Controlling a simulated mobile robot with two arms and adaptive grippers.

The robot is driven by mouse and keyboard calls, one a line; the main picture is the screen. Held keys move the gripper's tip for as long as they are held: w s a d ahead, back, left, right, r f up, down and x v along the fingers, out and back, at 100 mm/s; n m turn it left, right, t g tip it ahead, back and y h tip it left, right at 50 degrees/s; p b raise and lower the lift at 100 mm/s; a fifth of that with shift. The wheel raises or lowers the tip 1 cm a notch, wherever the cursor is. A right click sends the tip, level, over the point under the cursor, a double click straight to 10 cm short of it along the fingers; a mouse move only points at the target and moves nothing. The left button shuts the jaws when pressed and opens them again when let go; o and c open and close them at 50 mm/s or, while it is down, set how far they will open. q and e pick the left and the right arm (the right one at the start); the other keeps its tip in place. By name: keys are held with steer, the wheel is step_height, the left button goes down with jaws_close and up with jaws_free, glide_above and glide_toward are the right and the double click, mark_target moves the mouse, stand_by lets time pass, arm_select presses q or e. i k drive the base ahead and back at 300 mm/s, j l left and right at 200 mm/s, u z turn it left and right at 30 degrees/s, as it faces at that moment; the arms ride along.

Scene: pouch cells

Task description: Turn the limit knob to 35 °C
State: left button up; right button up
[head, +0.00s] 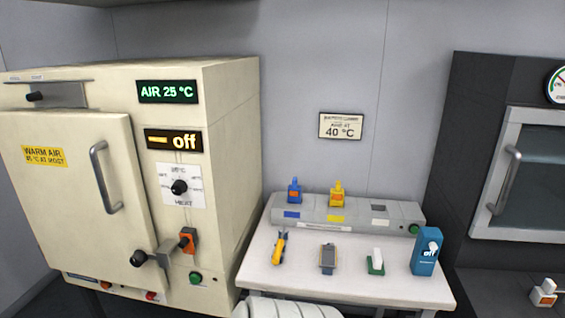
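The black knob (180,187) sits on a white dial plate (183,200) marked HEAT, on the front of the cream oven cabinet (228,150). Small marks ring the knob, too small to read surely, and its pointer direction is unclear. Above it, one display (167,92) reads AIR 25 °C and another (173,141) reads off. The oven door (75,200) looks shut and bears a yellow WARM AIR label (44,156). Neither of my grippers is in view.
An orange switch (188,240) and green button (195,278) sit below the dial, near the door latch (160,256). To the right, a white table (300,283) holds a grey charger block (350,212), several small devices and a blue box (426,252). A wall sign (340,126) reads 40 °C.

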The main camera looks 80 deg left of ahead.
mark_target(150, 295)
steer(key=u, duration=3.55)
